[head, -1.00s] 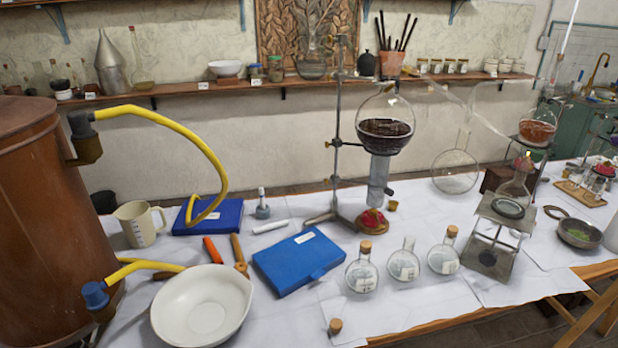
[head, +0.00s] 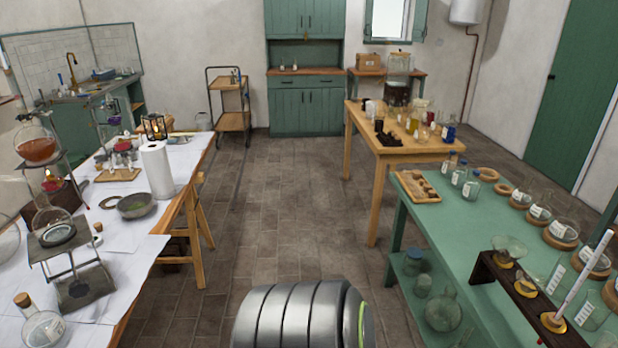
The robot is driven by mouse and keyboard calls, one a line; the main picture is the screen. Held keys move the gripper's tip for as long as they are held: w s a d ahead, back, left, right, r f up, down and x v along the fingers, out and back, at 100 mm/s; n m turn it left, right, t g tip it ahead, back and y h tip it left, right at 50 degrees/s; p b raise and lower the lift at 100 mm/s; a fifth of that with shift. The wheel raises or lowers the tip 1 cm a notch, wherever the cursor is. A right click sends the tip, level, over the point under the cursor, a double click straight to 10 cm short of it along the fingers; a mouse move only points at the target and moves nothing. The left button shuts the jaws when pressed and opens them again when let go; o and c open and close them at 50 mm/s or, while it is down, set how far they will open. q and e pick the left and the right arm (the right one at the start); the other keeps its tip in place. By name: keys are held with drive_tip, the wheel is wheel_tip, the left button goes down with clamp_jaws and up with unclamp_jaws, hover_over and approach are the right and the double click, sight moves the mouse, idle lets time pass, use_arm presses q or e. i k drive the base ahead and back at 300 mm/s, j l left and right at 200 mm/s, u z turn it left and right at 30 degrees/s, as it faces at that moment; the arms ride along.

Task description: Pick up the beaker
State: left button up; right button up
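I cannot make out for certain which vessel is the beaker. Small glass vessels (head: 424,133) stand on the far wooden table (head: 400,150), too small to tell apart. A glass funnel-like vessel (head: 508,248) sits in a dark wooden stand at the near right. Glass vessels (head: 443,312) also stand on the lower shelf of the green table. Neither of my grippers is in view.
The green table (head: 450,230) at right holds round flasks (head: 565,232) on cork rings. The white-covered table (head: 125,235) at left holds a paper roll (head: 158,170) and a pan (head: 137,205). The tiled floor (head: 285,200) between them is clear. A trolley (head: 232,120) stands behind.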

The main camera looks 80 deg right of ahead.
sight(596, 306)
drive_tip(key=z, duration=4.6)
drive_tip(key=i+l+u, duration=0.1)
drive_tip(key=u, duration=0.95)
drive_tip(key=i+l+u, duration=0.1)
drive_tip(key=l+u, duration=0.3)
drive_tip(key=l, duration=0.35)
drive_tip(key=l+u, duration=0.35)
drive_tip(key=l, duration=0.4)
drive_tip(key=k+l+u, duration=0.1)
drive_tip(key=l+u, duration=0.3)
drive_tip(key=l, duration=0.35)
